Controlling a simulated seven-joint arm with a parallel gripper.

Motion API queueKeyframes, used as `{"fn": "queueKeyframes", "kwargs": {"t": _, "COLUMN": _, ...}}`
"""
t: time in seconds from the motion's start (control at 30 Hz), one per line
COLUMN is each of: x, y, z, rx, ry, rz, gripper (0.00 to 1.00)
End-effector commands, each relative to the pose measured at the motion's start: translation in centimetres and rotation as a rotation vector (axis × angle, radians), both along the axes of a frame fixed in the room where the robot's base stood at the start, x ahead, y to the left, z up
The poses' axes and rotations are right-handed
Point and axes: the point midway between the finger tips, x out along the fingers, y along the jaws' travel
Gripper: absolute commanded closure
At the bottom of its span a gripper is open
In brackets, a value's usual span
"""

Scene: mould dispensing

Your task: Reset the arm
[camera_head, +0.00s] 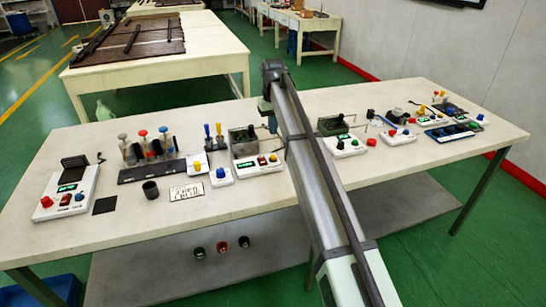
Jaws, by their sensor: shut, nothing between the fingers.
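My arm (315,175) reaches up from the bottom right across the work table (235,215) to a dark joint (271,70) near the table's far edge. No object is seen held.
The front middle is clear.

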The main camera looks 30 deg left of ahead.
Motion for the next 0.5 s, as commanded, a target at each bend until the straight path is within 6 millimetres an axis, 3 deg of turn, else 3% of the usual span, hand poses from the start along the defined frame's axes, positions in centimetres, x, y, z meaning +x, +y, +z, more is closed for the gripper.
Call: {"fn": "queueKeyframes", "kwargs": {"t": 0.5, "x": -0.01, "y": -0.01, "z": 0.61, "rx": 0.0, "ry": 0.0, "rz": 0.0, "gripper": 1.0}}
